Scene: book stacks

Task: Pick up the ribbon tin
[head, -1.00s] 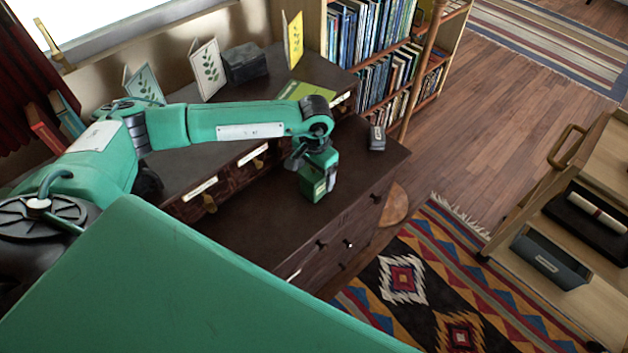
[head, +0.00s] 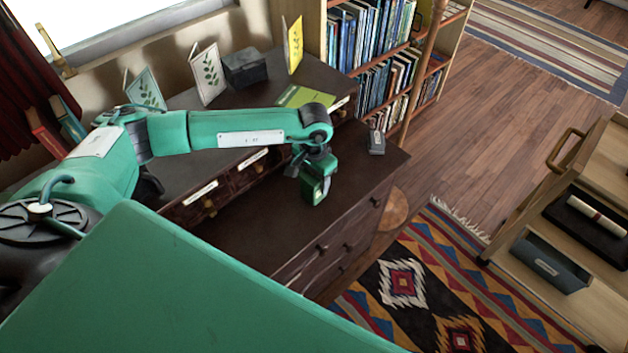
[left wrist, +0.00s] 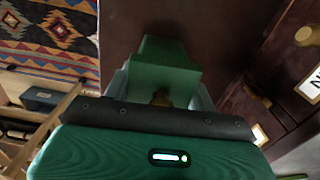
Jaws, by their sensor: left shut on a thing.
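The ribbon tin (left wrist: 163,52) appears to be the green box in the left wrist view, held between the fingers with a small brass-coloured part at its near side. In the head view, the green tin (head: 314,188) is at the end of my left arm, over the dark lower top of the cabinet. My left gripper (head: 318,166) is shut on it. The gripper hides part of the tin, and I cannot tell whether its underside touches the cabinet top. My right gripper is not in view.
The cabinet top (head: 240,235) is bare around the tin. A small grey box (head: 376,142) sits near its far right corner. Behind are a raised drawer unit with standing cards (head: 206,74), a dark box (head: 245,68) and a green booklet (head: 305,97). A wooden cart (head: 590,180) stands right.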

